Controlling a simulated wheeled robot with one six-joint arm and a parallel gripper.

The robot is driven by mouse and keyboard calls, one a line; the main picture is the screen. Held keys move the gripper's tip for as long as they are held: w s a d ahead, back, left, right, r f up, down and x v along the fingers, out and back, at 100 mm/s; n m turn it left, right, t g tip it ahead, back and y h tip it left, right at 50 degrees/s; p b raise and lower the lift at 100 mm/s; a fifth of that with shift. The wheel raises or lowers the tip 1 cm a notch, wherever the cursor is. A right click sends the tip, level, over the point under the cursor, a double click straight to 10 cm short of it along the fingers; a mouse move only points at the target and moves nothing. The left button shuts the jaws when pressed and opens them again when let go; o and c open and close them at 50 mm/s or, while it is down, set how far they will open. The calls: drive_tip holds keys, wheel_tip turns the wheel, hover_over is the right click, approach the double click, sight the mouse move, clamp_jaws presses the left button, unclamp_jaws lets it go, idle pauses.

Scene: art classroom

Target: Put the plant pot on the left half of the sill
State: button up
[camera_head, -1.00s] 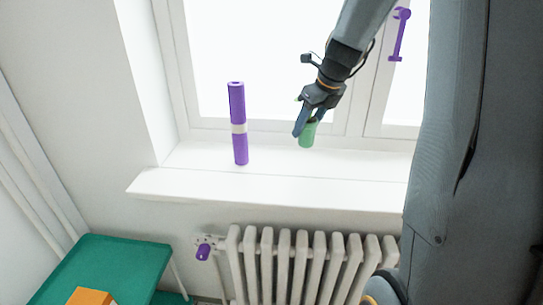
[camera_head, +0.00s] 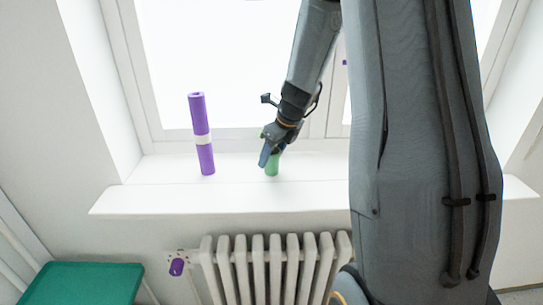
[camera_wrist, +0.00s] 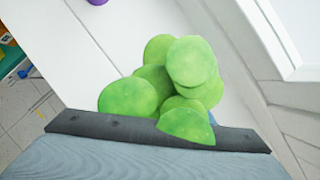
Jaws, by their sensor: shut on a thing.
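In the wrist view the plant's rounded bright green leaves (camera_wrist: 192,62) rise beyond a grey gripper finger. The pot itself is mostly hidden there.
A purple roll with a pale band (camera_head: 197,110) stands upright on the sill, apart from the pot. The sill's left end is bare. A white radiator (camera_head: 257,265) is below, and a green table (camera_head: 85,280) is at lower left. My arm hides much of the sill's right side.

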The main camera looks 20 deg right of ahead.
drive_tip(key=o, duration=1.3)
drive_tip(key=shift+r, duration=0.35)
drive_tip(key=b+v, duration=0.2)
drive_tip(key=v, duration=0.9)
drive_tip(key=shift+s+r, duration=0.2)
